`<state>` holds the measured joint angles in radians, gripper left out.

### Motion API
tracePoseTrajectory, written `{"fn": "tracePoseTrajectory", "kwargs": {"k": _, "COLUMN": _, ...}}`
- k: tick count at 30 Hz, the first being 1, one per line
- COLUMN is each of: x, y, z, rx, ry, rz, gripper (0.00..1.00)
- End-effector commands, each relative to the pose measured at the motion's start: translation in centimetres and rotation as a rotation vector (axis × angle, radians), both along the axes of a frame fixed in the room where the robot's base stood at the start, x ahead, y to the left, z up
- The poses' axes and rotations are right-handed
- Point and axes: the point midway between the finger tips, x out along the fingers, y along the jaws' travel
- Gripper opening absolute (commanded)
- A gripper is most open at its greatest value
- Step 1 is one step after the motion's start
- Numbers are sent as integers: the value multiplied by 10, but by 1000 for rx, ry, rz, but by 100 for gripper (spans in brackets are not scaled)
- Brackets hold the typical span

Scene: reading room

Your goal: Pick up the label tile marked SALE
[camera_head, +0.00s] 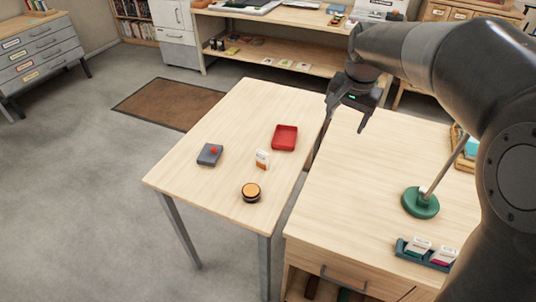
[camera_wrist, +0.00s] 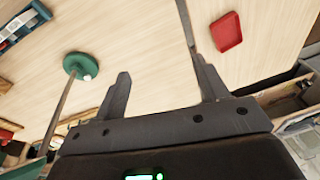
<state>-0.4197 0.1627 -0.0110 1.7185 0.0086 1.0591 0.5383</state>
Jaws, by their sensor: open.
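A small upright white-and-orange tile (camera_head: 262,159) stands on the left table between a red tray and a round dark tin. Two white-faced tiles, one with a teal lower edge (camera_head: 418,247) and one with a magenta edge (camera_head: 442,257), stand in a teal rack (camera_head: 428,258) at the right table's front. The lettering is too small to read, so I cannot tell which is marked SALE. My gripper (camera_head: 348,114) is open and empty, above the far end of the tables, away from these tiles. Its spread fingers also show in the wrist view (camera_wrist: 163,72).
The red tray (camera_head: 285,138), a grey box with a red knob (camera_head: 210,154) and the orange-topped tin (camera_head: 251,192) occupy the left table. A green lamp base (camera_head: 420,202) with a slanting pole stands on the right table. A narrow gap separates the tables.

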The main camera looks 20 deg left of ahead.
Motion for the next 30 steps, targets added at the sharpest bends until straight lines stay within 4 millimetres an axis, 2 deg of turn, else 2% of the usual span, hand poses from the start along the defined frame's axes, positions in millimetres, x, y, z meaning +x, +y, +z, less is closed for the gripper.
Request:
{"fn": "tracePoseTrajectory", "kwargs": {"k": 1, "x": 10, "y": 19, "z": -12, "rx": -4, "ry": 19, "rz": 1, "gripper": 67}}
{"fn": "tracePoseTrajectory", "kwargs": {"k": 3, "x": 21, "y": 43, "z": -25, "rx": -7, "ry": 41, "rz": -8, "gripper": 67}}
{"fn": "tracePoseTrajectory", "kwargs": {"k": 9, "x": 44, "y": 115, "z": -72, "rx": -24, "ry": 100, "rz": -34, "gripper": 67}}
{"fn": "tracePoseTrajectory", "kwargs": {"k": 15, "x": 52, "y": 185, "z": -128, "rx": -50, "ry": 150, "rz": -59, "gripper": 67}}
{"fn": "tracePoseTrajectory", "kwargs": {"k": 18, "x": 52, "y": 211, "z": -152, "rx": -62, "ry": 167, "rz": -71, "gripper": 67}}
{"fn": "tracePoseTrajectory", "kwargs": {"k": 24, "x": 48, "y": 239, "z": -180, "rx": -77, "ry": 185, "rz": -84, "gripper": 67}}
{"fn": "tracePoseTrajectory", "kwargs": {"k": 30, "x": 47, "y": 242, "z": -206, "rx": -80, "ry": 189, "rz": -88, "gripper": 67}}
